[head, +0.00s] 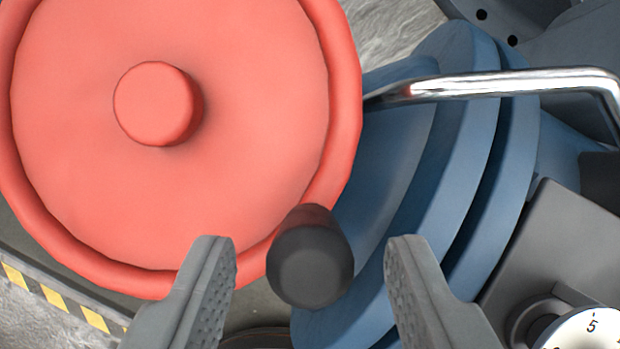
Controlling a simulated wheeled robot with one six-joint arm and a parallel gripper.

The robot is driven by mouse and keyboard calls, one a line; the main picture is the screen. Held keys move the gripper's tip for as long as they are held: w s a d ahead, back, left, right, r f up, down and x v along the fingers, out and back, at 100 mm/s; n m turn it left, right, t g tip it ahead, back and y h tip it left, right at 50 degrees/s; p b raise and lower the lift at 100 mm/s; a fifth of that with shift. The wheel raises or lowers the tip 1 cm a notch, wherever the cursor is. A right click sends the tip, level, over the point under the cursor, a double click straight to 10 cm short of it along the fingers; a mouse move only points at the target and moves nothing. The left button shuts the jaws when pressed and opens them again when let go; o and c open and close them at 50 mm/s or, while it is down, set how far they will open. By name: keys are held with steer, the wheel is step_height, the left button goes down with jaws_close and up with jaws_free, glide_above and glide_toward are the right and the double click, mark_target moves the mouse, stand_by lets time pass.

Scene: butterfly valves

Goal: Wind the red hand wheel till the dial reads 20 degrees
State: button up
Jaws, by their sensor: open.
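The red hand wheel (245,90) fills the upper left of the head view, seen face on, with a round hub (155,103) in its middle. A dark grey handle knob (310,268) stands out from the wheel's lower right rim towards the camera. My gripper (312,255) is open, one finger on each side of the knob, with a visible gap on both sides.
A blue flanged valve body (455,170) lies behind and right of the wheel. A shiny bent metal rod (500,84) crosses above it. A grey box (555,255) sits at the right. Yellow and black striped edging (55,297) runs along the lower left floor.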

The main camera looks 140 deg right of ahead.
steer(key=shift+x, duration=1.25)
jaws_close()
